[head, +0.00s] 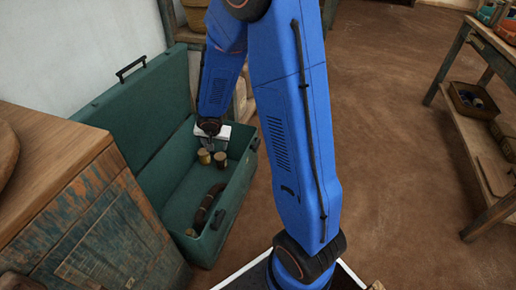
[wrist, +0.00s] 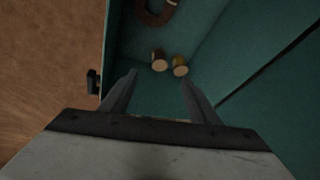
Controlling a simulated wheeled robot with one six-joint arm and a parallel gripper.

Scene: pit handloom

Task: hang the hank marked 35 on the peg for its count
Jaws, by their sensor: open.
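My gripper (head: 207,148) reaches down into an open green chest (head: 238,185), towards its far end. In the wrist view my gripper (wrist: 159,78) has its two fingers spread, with nothing held between them. Two short cylinders, one brown (head: 204,156) and one yellowish (head: 220,160), stand close to the fingers; the wrist view shows them just beyond the fingertips. A dark brown curved piece (head: 207,205), perhaps a hank, lies nearer in the chest; its curved end shows in the wrist view (wrist: 157,12). No mark 35 is readable and no peg is recognisable.
The chest's raised lid (head: 145,105) leans by the white wall. A worn wooden cabinet (head: 95,225) stands at the left front. A shelved wooden table (head: 465,120) with trays stands at the right. The brown floor (head: 390,130) between is clear.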

